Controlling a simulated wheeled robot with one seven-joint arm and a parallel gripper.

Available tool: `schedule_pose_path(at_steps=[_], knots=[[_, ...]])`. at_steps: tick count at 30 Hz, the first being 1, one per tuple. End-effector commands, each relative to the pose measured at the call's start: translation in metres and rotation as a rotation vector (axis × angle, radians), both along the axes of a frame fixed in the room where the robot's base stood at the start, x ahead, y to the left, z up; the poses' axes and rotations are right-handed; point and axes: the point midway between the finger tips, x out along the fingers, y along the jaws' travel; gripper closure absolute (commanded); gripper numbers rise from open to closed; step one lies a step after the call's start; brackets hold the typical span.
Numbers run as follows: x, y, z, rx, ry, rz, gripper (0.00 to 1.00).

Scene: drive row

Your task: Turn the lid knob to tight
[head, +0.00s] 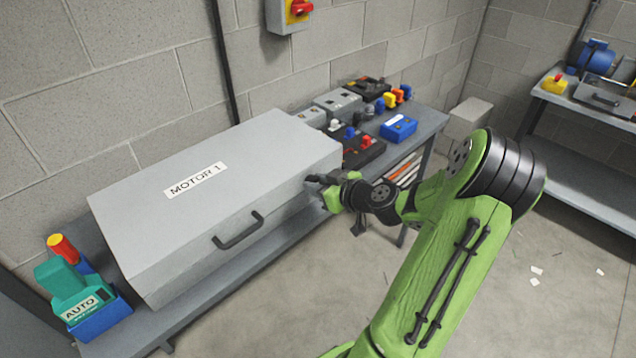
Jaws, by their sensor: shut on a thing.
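A large grey box (200,240) labelled MOTOR 1 lies on the bench with its lid down. A dark bar handle (238,231) is on its front face, left of my gripper. My gripper (318,182) is at the right end of the box's front face. It is shut on a small part there, which I take to be the lid knob. The fingers and wrist hide the knob, so its turn position cannot be read.
A teal tool marked AUTO (78,292) stands in a blue holder at the bench's left end. Dark and grey boxes, coloured knobs and a blue box (398,128) crowd the right end. A second bench (590,180) stands at right. The floor between is mostly clear.

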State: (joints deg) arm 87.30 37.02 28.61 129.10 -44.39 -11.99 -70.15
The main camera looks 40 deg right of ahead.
Motion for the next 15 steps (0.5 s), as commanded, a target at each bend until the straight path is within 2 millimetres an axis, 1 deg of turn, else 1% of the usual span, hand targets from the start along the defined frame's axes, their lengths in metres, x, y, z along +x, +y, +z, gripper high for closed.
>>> schedule_pose_path(at_steps=[15], knots=[[0.0001,-0.0040,0.0002,0.486,0.015,0.000,1.00]])
